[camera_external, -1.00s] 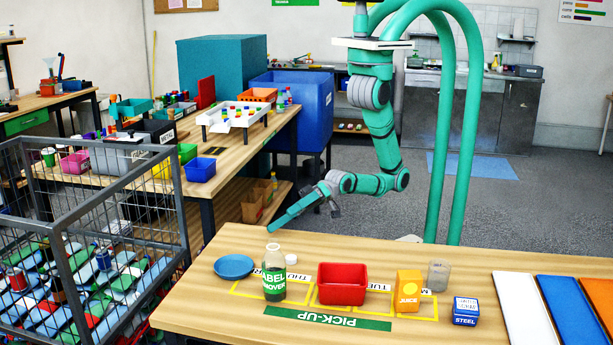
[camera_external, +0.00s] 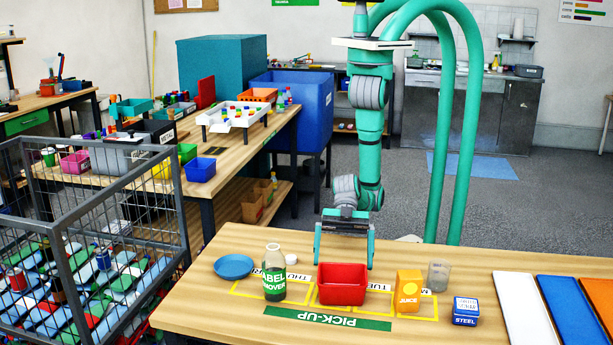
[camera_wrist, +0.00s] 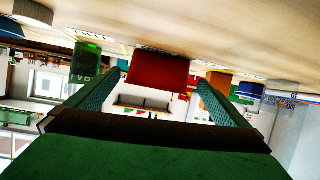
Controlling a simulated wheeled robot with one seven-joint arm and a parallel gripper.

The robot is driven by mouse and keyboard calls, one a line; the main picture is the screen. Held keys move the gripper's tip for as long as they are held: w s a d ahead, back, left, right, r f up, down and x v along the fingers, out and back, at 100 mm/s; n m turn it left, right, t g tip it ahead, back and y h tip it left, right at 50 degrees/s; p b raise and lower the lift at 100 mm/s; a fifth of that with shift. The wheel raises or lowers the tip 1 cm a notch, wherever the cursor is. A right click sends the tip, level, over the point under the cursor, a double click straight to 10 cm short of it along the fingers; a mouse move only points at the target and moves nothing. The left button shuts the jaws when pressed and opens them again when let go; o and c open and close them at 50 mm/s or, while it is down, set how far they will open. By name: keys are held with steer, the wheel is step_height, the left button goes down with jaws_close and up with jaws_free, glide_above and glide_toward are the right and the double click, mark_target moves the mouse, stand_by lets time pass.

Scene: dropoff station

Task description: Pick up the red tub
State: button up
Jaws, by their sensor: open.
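The red tub (camera_external: 342,293) is an open, rectangular tub standing upright on the wooden table, in the middle of the pick-up strip. In the wrist view the red tub (camera_wrist: 159,71) shows upside down, ahead of and between the two fingers. My gripper (camera_external: 343,262) hangs just behind the tub, with one finger at each side of its width. The fingers are spread wide with nothing between them. In the wrist view my gripper (camera_wrist: 153,92) also shows spread. The external view does not show clearly how far the fingertips are from the tub.
A label remover bottle (camera_external: 274,281) stands close left of the tub, with a white cap (camera_external: 291,259) and a blue plate (camera_external: 233,266) beyond. An orange juice carton (camera_external: 408,291), a grey cup (camera_external: 438,275) and a blue steel box (camera_external: 465,311) stand to the right.

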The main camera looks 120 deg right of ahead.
mark_target(342, 272)
steer(key=shift+x, duration=2.75)
steer(key=shift+c, duration=0.6)
steer(key=c, duration=0.8)
